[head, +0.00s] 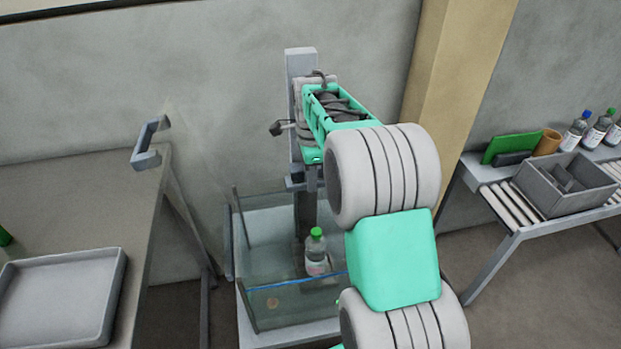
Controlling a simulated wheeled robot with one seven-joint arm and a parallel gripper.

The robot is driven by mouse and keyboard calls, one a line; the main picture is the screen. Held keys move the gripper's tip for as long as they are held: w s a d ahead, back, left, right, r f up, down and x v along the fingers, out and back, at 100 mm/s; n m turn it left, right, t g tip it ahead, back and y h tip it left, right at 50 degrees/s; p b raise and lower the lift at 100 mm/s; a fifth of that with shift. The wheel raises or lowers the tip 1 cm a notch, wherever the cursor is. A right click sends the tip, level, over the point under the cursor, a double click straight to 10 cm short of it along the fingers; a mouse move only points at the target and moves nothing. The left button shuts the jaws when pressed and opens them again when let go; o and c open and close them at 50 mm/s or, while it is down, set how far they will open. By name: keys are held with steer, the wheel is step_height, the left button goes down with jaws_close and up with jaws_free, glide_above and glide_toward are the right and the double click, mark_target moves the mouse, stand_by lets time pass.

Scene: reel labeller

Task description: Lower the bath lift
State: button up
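The bath lift has a grey upright column (301,62) against the wall, behind a clear-walled bath (262,300). A dark grey bracket (294,183) sits on the column above the bath. A dark handle (277,128) sticks out to the left near the upper column. A clear bottle (316,262) with a green cap and pinkish label stands upright inside the bath area; its support is hard to see. My green and grey arm reaches over the bath, its far end at the upper column. My gripper's fingers cannot be made out there, nor whether they touch the handle.
A bench with a grey tray (62,300) and an upright bar handle (150,142) stands at left. A tan pillar (455,80) stands behind my arm.

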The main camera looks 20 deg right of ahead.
steer(key=shift+o, duration=1.3)
steer(key=shift+r, duration=0.15)
step_height(320, 180, up, 8)
steer(key=shift+f, duration=0.25)
